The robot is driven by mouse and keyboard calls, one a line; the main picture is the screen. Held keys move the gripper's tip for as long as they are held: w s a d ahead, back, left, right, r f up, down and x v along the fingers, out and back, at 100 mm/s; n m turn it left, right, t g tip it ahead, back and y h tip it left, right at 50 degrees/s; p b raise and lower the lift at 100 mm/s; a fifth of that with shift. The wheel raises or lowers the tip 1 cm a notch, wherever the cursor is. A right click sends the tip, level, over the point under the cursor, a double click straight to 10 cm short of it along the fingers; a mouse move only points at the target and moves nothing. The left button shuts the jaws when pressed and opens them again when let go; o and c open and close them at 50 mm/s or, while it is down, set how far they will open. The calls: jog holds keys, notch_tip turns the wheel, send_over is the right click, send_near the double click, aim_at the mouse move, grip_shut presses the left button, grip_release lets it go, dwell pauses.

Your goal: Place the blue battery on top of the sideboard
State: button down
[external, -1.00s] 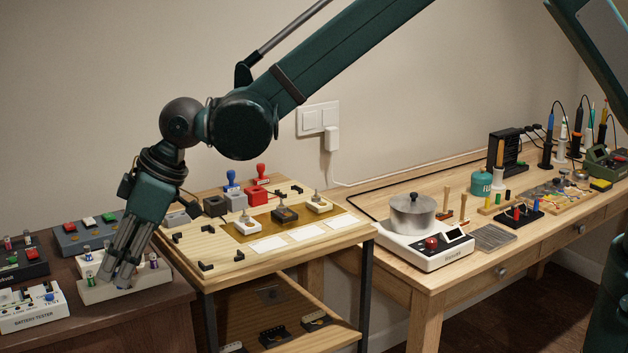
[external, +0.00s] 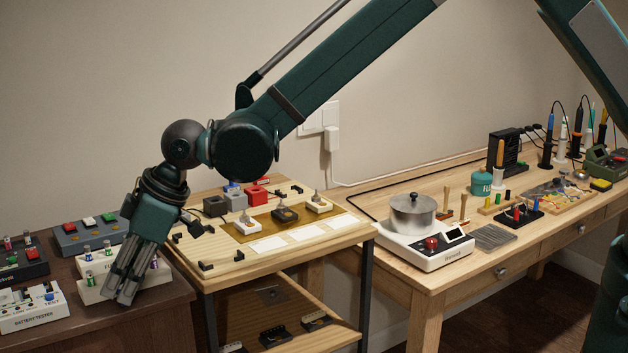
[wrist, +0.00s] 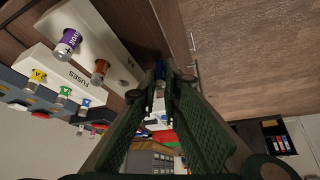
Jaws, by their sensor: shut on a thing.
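Most of the battery is hidden by the fingers. I cannot tell whether it touches the sideboard top.
The white battery tester (external: 32,308) stands to the left of my gripper. A grey box with coloured buttons (external: 88,236) is behind. A wooden workbench (external: 255,262) adjoins on the right.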

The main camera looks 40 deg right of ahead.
jog(key=shift+f, duration=0.1)
jog(key=c, duration=2.8)
grip_release()
jog(key=shift+p+v, duration=0.4)
jog(key=shift+v, duration=5.7)
jog(key=shift+a, duration=0.1)
